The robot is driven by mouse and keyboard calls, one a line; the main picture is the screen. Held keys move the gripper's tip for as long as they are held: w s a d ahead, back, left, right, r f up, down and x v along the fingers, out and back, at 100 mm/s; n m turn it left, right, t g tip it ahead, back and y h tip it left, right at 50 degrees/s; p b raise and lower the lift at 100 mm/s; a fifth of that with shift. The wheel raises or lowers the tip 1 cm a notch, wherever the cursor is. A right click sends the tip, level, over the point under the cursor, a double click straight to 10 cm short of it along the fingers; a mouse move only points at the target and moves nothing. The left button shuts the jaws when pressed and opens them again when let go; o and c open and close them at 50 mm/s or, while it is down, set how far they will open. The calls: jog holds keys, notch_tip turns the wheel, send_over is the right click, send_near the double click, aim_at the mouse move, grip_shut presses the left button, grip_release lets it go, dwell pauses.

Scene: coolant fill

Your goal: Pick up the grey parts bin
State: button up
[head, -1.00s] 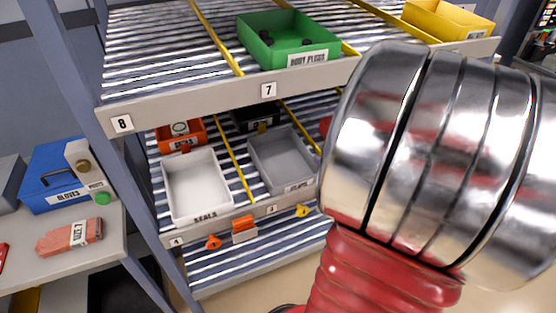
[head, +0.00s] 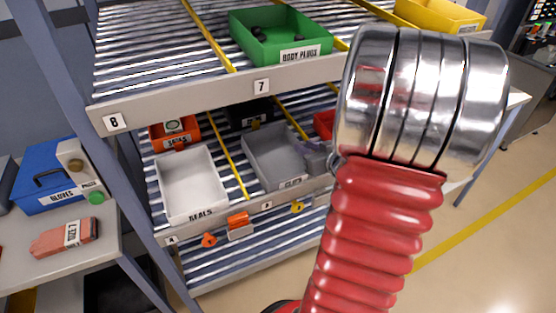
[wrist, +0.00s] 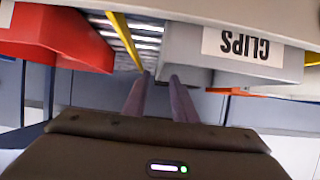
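The grey parts bin (head: 268,158), labelled CLIPS, sits on the lower sloped shelf in the head view and looks empty inside. My gripper (head: 318,158) is at its right front corner, partly hidden behind my arm. In the wrist view, which is upside down, the bin (wrist: 190,62) shows its CLIPS label at the right. There my gripper (wrist: 158,82) has its two fingers apart, with the tips close to the bin's side edge. I cannot tell whether they touch it or have its wall between them.
A white SEALS bin (head: 190,184) stands left of the grey bin, and a red bin (wrist: 60,38) stands on its other side past a yellow divider (wrist: 124,38). The upper shelf's front rail (head: 200,105) runs above. A dark bin (head: 250,115) sits behind.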

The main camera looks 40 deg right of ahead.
aim_at(300, 143)
dwell(0.3)
jog(key=shift+x, duration=2.65)
jog(key=shift+d, duration=0.15)
grip_shut()
jog(key=shift+r, duration=0.1)
